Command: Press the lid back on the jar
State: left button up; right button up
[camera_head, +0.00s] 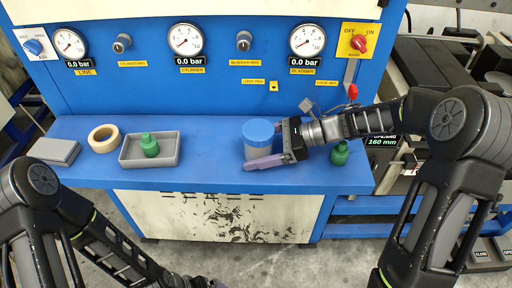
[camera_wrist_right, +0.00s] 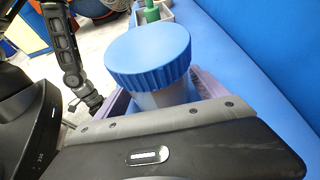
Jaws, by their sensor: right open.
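The jar (camera_head: 257,152) is a grey, translucent pot standing upright on the blue bench's right part. Its ribbed blue lid (camera_head: 258,131) is on top; in the right wrist view the lid (camera_wrist_right: 150,55) covers the mouth of the jar (camera_wrist_right: 165,97). I cannot tell whether it is fully seated. My right gripper (camera_head: 262,150) comes in from the right, its pale purple fingers open on either side of the jar body, below the lid. Contact with the jar is unclear. My left arm is low at the left, its gripper (camera_head: 205,283) at the bottom edge, its jaws unclear.
A green bottle (camera_head: 340,153) stands right of the jar, close to my right gripper. A grey tray (camera_head: 130,160) holding another green bottle (camera_head: 149,145), a tape roll (camera_head: 104,138) and a grey block (camera_head: 55,151) are at left. The bench (camera_head: 212,160) is clear between tray and jar.

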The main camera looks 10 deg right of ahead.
jog(key=b+v, duration=0.2)
jog(key=v, duration=0.4)
jog(key=shift+d, duration=0.25)
jog(key=shift+s+d+r, duration=0.2)
jog(key=shift+d+r, duration=0.1)
jog(key=shift+d, duration=0.1)
jog(key=shift+r, duration=0.1)
